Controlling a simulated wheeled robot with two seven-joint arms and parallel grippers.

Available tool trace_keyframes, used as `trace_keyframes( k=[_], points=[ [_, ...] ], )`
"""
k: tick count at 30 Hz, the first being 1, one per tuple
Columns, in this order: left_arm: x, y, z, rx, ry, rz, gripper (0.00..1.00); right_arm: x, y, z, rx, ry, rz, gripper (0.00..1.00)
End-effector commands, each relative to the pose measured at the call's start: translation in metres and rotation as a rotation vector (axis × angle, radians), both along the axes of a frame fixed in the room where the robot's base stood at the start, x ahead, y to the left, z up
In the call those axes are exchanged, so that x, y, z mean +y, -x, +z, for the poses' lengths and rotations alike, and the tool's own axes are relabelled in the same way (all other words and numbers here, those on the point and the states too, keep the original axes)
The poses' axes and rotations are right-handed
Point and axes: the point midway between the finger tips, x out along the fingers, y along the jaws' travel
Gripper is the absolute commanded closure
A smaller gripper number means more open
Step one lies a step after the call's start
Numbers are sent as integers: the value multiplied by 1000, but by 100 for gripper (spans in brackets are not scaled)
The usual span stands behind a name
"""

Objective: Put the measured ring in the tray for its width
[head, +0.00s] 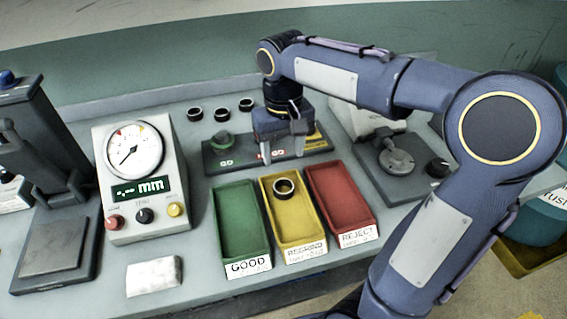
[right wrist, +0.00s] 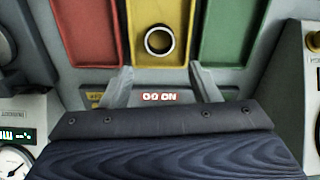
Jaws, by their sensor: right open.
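A dark ring (head: 284,187) lies in the yellow REGRIND tray (head: 291,232), toward its back end. It also shows in the right wrist view (right wrist: 159,40). The green GOOD tray (head: 240,225) is to the left and the red REJECT tray (head: 342,200) to the right. Three more dark rings, a left one (head: 194,114), a middle one (head: 222,114) and a right one (head: 246,104), stand at the back. My right gripper (head: 283,153) is open and empty, behind the trays, over the dark go/no-go block. Its fingers (right wrist: 160,85) are apart from the ring. My left gripper is out of view.
The go/no-go block (head: 222,156) has a green knob on its left part. A dark stand (head: 50,240) is at far left. A white block (head: 154,277) lies in front of the gauge.

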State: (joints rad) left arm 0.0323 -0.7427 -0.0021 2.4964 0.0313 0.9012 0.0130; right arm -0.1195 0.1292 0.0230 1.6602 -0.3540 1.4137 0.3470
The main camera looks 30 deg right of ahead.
Motion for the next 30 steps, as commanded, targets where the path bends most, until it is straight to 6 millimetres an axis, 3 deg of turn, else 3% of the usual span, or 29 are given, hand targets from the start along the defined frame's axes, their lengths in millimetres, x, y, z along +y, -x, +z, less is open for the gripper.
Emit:
trace_keyframes(
  k=[5, 8, 15, 21, 30],
  points=[
    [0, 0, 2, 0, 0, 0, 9, 0, 3, 16, -5, -5, 1, 44],
    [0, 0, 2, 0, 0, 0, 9, -2, 20, 17, -36, -38, 5, 44],
    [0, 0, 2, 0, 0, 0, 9, 9, 106, -4, -248, -212, 19, 44],
    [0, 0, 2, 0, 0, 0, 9, 31, 156, -35, -425, -306, 0, 44],
    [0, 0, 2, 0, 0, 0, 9, 42, 171, -51, -498, -336, -11, 44]
  ],
)
